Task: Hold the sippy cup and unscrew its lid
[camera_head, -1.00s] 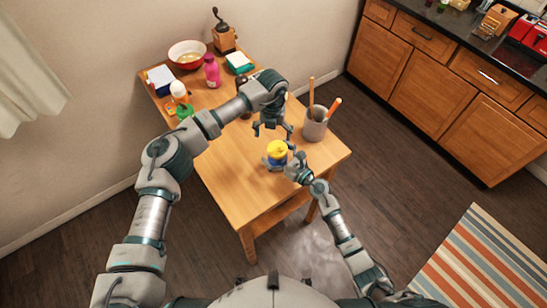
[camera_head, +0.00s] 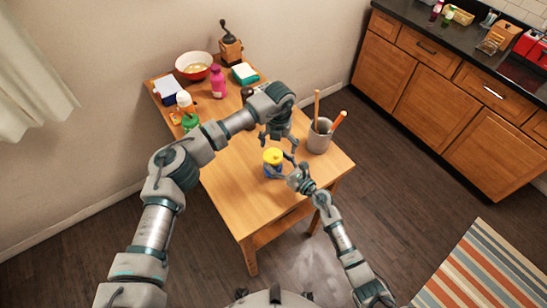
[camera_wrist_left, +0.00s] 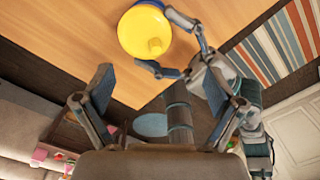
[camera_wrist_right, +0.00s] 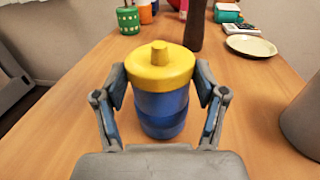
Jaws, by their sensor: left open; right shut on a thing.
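The sippy cup (camera_wrist_right: 162,112) has a blue body and a yellow lid (camera_wrist_right: 161,69) with a short spout. It stands upright on the wooden table. My right gripper (camera_wrist_right: 161,92) is shut on the blue body, a finger on each side below the lid. In the head view the cup's lid (camera_head: 272,156) shows near the table's front part. My left gripper (camera_head: 279,144) is open and empty, just above and behind the cup. In the left wrist view the lid (camera_wrist_left: 145,32) lies beyond the open fingers (camera_wrist_left: 160,105), apart from them.
A grey utensil holder (camera_head: 320,136) with wooden handles stands right of the cup. A red bowl (camera_head: 195,66), a pink bottle (camera_head: 218,82), a pepper mill (camera_head: 230,45) and a green container (camera_head: 190,122) stand farther back. The table's front left is clear.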

